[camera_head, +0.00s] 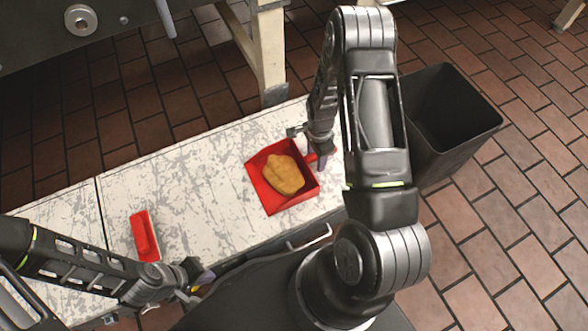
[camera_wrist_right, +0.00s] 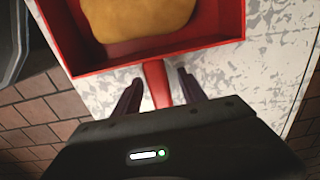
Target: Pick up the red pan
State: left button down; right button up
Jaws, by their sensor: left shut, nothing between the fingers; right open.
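The red pan (camera_head: 282,206) lies on the white, scuffed table and holds a tan, bread-like piece (camera_head: 283,175). Its short red handle points right, toward my right gripper (camera_head: 308,148). In the right wrist view, the red pan (camera_wrist_right: 150,62) is just ahead and its handle (camera_wrist_right: 157,84) lies between the two open fingers of my right gripper (camera_wrist_right: 158,88). The fingers stand apart from the handle on both sides. My left gripper (camera_head: 203,281) is shut and empty near the table's front edge, at the lower left; its fingertips are small and partly hidden.
A small red tray-like item (camera_head: 145,237) lies on the white table (camera_head: 190,180), left of the pan. A black bin (camera_head: 450,120) stands on the brick floor at right. A pale table leg (camera_head: 264,45) and dark machine (camera_head: 60,30) are behind. The table between the red items is clear.

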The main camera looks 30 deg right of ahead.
grip_shut()
dwell(0.5)
